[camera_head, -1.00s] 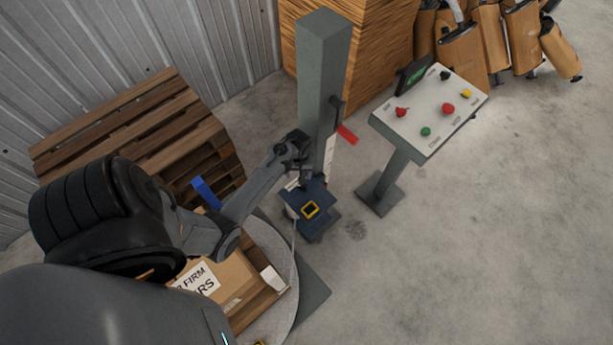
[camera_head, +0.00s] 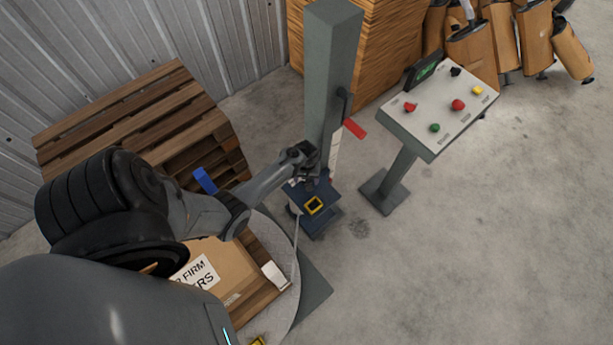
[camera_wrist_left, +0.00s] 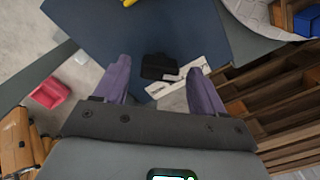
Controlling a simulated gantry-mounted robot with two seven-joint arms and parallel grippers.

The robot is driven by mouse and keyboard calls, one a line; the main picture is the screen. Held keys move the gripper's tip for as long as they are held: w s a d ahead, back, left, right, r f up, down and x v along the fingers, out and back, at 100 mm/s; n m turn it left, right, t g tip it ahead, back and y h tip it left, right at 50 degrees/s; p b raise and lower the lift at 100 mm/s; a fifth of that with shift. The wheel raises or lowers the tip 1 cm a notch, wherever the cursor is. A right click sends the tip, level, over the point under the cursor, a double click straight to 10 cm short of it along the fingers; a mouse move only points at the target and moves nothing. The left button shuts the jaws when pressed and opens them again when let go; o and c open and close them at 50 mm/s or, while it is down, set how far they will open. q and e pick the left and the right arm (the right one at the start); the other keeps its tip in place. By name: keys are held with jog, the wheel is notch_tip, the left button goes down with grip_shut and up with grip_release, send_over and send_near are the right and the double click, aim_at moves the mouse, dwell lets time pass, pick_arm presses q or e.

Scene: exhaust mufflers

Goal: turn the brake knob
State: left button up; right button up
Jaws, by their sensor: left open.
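In the left wrist view a dark, blocky knob-like part (camera_wrist_left: 160,67) sits at the edge of a dark blue surface. It may be the brake knob, but no brake marking is legible. My left gripper (camera_wrist_left: 160,78) is open, its two purple-grey fingers apart on either side of this part in the picture. Contact cannot be told. In the head view my left gripper (camera_head: 314,176) is at the dark blue carriage (camera_head: 328,196) beside the grey column (camera_head: 332,75). It hides the part there. My right gripper is out of view.
A red lever (camera_head: 355,128) sticks out from the column. A sloped control panel (camera_head: 425,108) with coloured buttons stands to the right. A carton (camera_head: 222,262) lies on the turntable below my arm, and wooden pallets (camera_head: 130,115) are stacked left. The right floor is clear.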

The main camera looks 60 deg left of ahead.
pick_arm(q)
jog(key=c, duration=1.1)
jog(key=shift+o, duration=0.2)
jog(key=shift+m+p, duration=0.6)
jog(key=shift+m, duration=0.3)
jog(key=shift+m+p, duration=0.5)
jog(key=shift+m, duration=0.6)
jog(key=m, duration=0.3)
jog(key=shift+p, duration=0.4)
jog(key=shift+m, duration=0.8)
jog(key=shift+f, duration=0.1)
